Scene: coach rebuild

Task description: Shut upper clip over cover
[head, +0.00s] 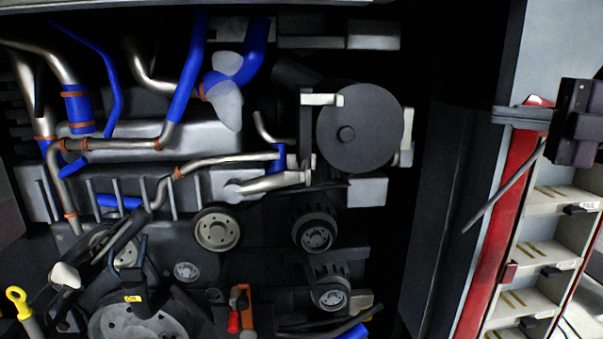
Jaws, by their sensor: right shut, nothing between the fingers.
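The cover (377,112) is a round dark grey disc with a small knob at its middle, right of centre in the engine bay. The upper clip (320,99) is a pale metal piece at the cover's upper left edge. Its right end reaches the rim; I cannot tell whether it is latched. Another pale clip-like piece (307,161) sits lower left of the cover. My right gripper (496,115) is at the right, well apart from the cover, its fingers together, pointing left and empty. My left gripper is not in view.
Silver and blue pipes (183,90) fill the left of the bay. Pulleys (218,230) sit below. A dark panel (440,190) stands between bay and right gripper. A red-edged shelf rack (550,255) stands at right. A thin dark rod (500,192) slants below the gripper.

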